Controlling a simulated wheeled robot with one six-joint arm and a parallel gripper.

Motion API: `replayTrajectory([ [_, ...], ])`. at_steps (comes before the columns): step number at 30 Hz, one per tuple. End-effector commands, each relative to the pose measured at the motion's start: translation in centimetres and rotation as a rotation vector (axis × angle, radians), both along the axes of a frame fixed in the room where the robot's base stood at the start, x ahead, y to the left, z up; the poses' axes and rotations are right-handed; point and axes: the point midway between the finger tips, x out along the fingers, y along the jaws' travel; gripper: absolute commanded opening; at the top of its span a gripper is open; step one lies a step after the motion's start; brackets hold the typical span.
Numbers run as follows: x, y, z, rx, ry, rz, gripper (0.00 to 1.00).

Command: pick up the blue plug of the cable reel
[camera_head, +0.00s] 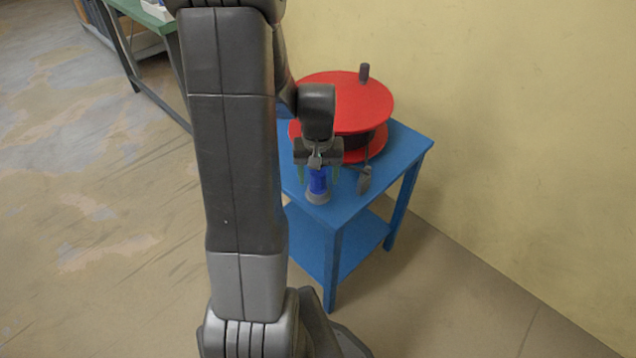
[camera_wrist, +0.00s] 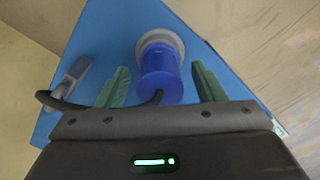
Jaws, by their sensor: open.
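The blue plug (camera_head: 318,181) stands on the blue table near its front corner, with a grey collar at its lower end. The red cable reel (camera_head: 345,100) sits behind it on the same table. My gripper (camera_head: 319,178) is open above the plug, with its green fingers on either side. In the wrist view the plug (camera_wrist: 159,80) lies between the two fingertips of my gripper (camera_wrist: 160,80), with a visible gap on each side. A black cable (camera_wrist: 75,105) runs from the plug to the left. My arm hides part of the reel and table in the head view.
The blue table (camera_head: 395,150) has a lower shelf and stands close to a yellow wall (camera_head: 500,130). A green table (camera_head: 150,22) stands at the back left. The floor at left is open.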

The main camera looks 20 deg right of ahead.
Motion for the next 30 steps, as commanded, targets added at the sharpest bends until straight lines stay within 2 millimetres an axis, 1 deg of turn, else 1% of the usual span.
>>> replayTrajectory([
  [1, -0.1, 0.0, -0.6, 0.001, 0.003, 0.0, 0.62],
  [3, 0.0, 0.0, -0.9, 0.0, 0.001, 0.0, 0.62],
  [10, 0.0, 0.0, -0.9, 0.0, -0.001, 0.0, 0.62],
  [12, 0.0, 0.0, -0.9, 0.0, -0.001, 0.0, 0.49],
  [14, 0.0, 0.0, -0.9, 0.0, -0.001, 0.0, 0.37],
  [15, 0.0, 0.0, -0.9, 0.0, -0.001, 0.0, 0.29],
  [17, 0.0, 0.0, -0.9, 0.0, -0.001, 0.0, 0.17],
  [18, 0.0, 0.0, -0.9, 0.0, -0.001, 0.0, 0.13],
  [26, 0.0, 0.0, -0.6, -0.001, -0.002, 0.0, 0.13],
  [29, 0.1, 0.0, 0.5, -0.002, -0.004, 0.0, 0.13],
  [30, 0.1, 0.0, 1.2, -0.002, -0.006, 0.0, 0.13],
])
